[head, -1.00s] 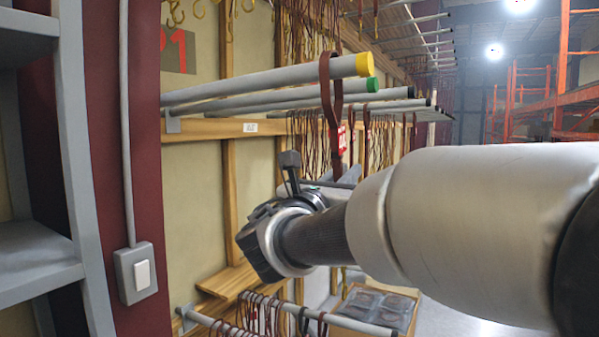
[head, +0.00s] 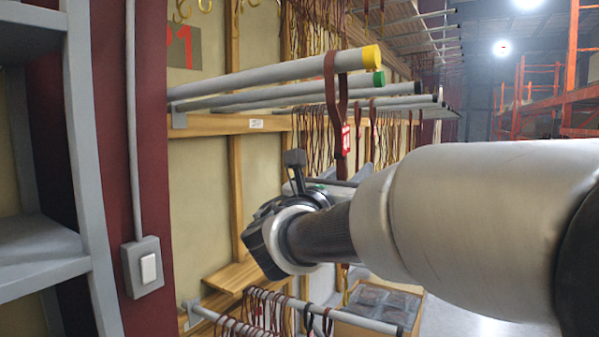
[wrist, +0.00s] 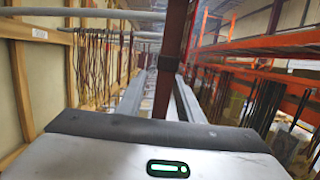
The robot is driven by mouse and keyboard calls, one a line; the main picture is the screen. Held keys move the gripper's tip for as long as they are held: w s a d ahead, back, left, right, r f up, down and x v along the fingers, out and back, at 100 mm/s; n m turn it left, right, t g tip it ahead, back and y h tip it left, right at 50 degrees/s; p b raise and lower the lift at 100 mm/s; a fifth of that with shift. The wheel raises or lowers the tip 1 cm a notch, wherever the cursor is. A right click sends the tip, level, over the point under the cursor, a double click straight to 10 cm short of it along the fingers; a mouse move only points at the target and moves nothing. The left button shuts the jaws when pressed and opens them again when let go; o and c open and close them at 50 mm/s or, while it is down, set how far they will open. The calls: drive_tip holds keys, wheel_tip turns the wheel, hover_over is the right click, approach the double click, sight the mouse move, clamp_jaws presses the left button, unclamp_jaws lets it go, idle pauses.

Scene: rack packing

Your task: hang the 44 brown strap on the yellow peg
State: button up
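A brown strap (head: 329,95) with a red and white tag is looped over the yellow-tipped peg (head: 290,73), close to its yellow end (head: 371,57). The strap hangs down to my gripper (head: 345,180), which is below the peg. In the wrist view the strap (wrist: 170,60) runs down between the two grey fingers of my gripper (wrist: 160,92). The fingers stand apart, with gaps beside the strap. The strap's lower part is mostly hidden by my gripper.
A green-tipped peg (head: 300,93) lies just below and behind the yellow one. Dark-tipped pegs with many straps are farther back. A lower rail (head: 360,321) carries more straps, near a box (head: 385,303). A grey shelf (head: 40,255) stands at the left.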

drive_tip(key=shift+s, duration=0.1)
drive_tip(key=v, duration=1.7)
drive_tip(key=s+d+f+m+g+y+p, duration=0.2)
drive_tip(key=s+d+f+m+g, duration=0.35)
drive_tip(key=d+f+m, duration=0.2)
drive_tip(key=s+d+f+m+g+y+p, duration=0.2)
drive_tip(key=s+d+f+m+g, duration=0.35)
drive_tip(key=d+f+m, duration=0.2)
drive_tip(key=s+a+m+y+p, duration=0.2)
drive_tip(key=a+m+y, duration=0.5)
drive_tip(key=m, duration=0.6)
drive_tip(key=shift+s+f+m+y+p, duration=0.35)
drive_tip(key=shift+m+y+p, duration=0.05)
drive_tip(key=shift+y+p, duration=0.1)
